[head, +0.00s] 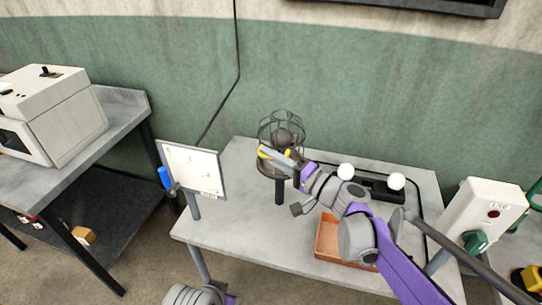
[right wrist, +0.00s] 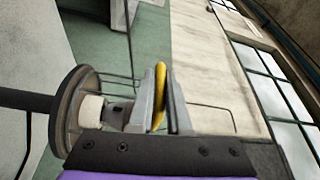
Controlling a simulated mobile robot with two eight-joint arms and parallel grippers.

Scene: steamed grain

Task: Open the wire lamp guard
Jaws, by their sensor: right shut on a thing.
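The wire lamp guard (head: 283,116) is a dark round cage at the back of the grey table, around a dark bulb (head: 284,137) on a short black post (head: 280,190). My right gripper (head: 268,153) reaches in from the right and is shut on the guard's yellow handle (right wrist: 160,95) at the cage's front left. In the right wrist view the handle stands between the two grey fingers, with thin wires behind it and the lamp's round base (right wrist: 70,115) at left. I cannot tell whether the cage is parted. Only part of my left arm shows at the bottom edge.
A whiteboard (head: 192,168) on a post stands at the table's left. An orange tray (head: 326,240) sits below my right arm. A black fixture with two white bulbs (head: 346,171) (head: 397,181) is right of the lamp. A white switch box (head: 486,208) stands at right.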

